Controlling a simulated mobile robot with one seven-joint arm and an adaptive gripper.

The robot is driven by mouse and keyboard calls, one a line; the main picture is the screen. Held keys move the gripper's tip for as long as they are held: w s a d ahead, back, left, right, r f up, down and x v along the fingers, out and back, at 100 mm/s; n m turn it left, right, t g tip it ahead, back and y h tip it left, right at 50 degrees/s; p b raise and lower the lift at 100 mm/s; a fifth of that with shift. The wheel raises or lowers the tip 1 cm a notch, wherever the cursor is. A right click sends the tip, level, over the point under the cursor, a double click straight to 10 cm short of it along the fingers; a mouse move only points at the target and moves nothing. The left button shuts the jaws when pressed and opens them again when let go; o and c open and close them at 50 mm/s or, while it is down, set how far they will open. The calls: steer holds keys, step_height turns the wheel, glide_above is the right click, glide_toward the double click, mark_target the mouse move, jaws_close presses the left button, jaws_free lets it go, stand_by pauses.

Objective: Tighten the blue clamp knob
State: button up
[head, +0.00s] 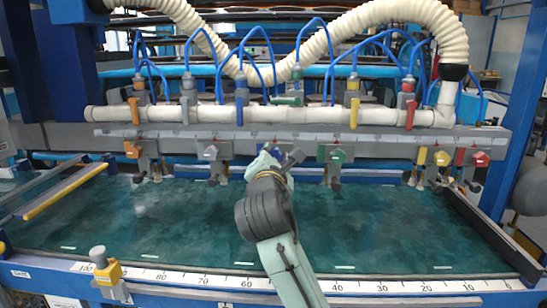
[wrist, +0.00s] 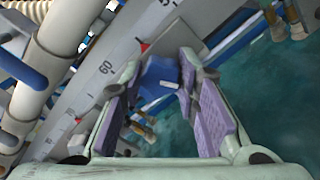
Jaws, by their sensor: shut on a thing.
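The blue clamp knob (wrist: 160,76) sits between the two purple-padded fingers of my gripper (wrist: 163,80) in the wrist view. The fingers are closed onto its sides. A white mark shows on the knob's face. In the head view my gripper (head: 271,163) reaches over the plate to the grey clamp rail, and it hides most of the blue knob there. The knob's exact turn angle is hard to tell.
Coloured valve handles, including a blue one (head: 239,110), hang above. The green plate (head: 140,215) lies below.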

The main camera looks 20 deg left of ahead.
steer(key=shift+m, duration=0.3)
steer(key=m, duration=0.3)
steer(key=shift+p, duration=0.3)
steer(key=m, duration=0.3)
steer(key=shift+m+p, duration=0.3)
steer(key=shift+m, duration=0.1)
steer(key=m, duration=0.3)
steer(key=shift+m+p, duration=0.3)
steer(key=shift+p, duration=0.05)
steer(key=m, duration=0.3)
steer(key=shift+m+p, duration=0.3)
steer(key=shift+p, duration=0.05)
steer(key=m+p, duration=0.1)
steer(key=m, duration=0.3)
steer(key=shift+m+p, duration=0.35)
steer(key=shift+m, duration=2.15)
